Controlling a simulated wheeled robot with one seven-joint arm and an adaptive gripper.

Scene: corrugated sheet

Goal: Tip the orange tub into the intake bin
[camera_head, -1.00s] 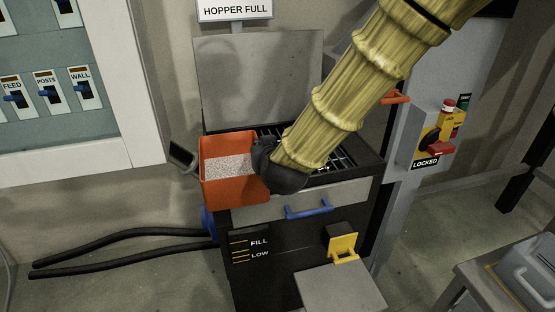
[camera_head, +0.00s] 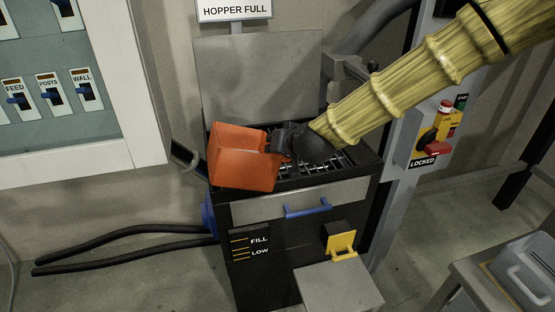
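The orange tub (camera_head: 246,168) is tilted over the left part of the intake bin's open top. No pale granules show in it from this angle. My gripper (camera_head: 281,143) is at the tub's right side and appears shut on its edge; the fingertips are partly hidden. The intake bin (camera_head: 262,209) is a dark cabinet with a metal grate across its opening and a grey lid raised behind. The tub hides the left part of the grate, and I cannot see whether granules lie under it.
A "HOPPER FULL" sign (camera_head: 235,10) stands behind the lid. A switch panel (camera_head: 60,85) is at left. A post with a red "LOCKED" switch (camera_head: 437,148) is at right. A grey container (camera_head: 525,270) sits on a table at lower right. Black hoses (camera_head: 125,240) run along the floor.

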